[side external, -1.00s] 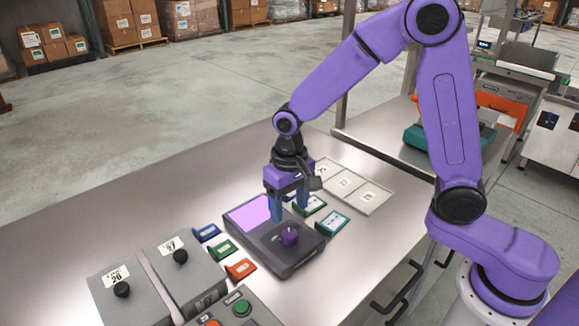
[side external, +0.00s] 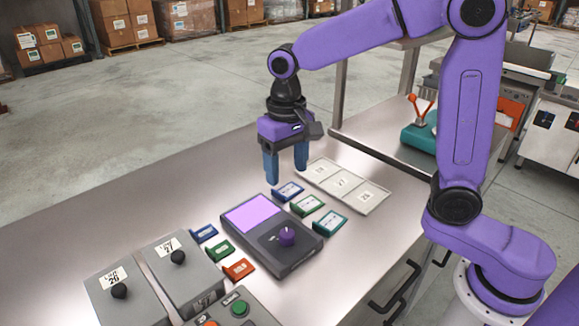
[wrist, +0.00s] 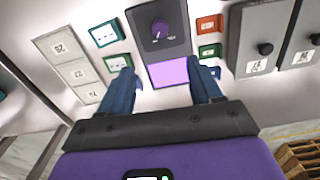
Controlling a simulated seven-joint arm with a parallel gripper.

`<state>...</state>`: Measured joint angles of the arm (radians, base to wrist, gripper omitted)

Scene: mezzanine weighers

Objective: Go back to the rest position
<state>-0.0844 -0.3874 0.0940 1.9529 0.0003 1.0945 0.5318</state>
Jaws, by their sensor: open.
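My gripper (side external: 287,169) is open and empty. Its two blue fingers hang above the table behind the dark scale, clear of it in the side external view. The scale (side external: 296,257) has a lit violet screen (side external: 256,213) and a purple knob (side external: 287,236). In the wrist view my gripper (wrist: 163,82) has its fingers spread, with the scale's violet screen (wrist: 168,72) showing between them and the purple knob (wrist: 160,28) beyond. Nothing is held.
Blue, green and orange tags (side external: 221,251) lie left of the scale, with more tags (side external: 308,206) on its right. A pale tray with numbered squares (side external: 343,186) lies behind. Grey boxes with black knobs (side external: 180,267) stand front left. The table's left (side external: 100,225) is bare.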

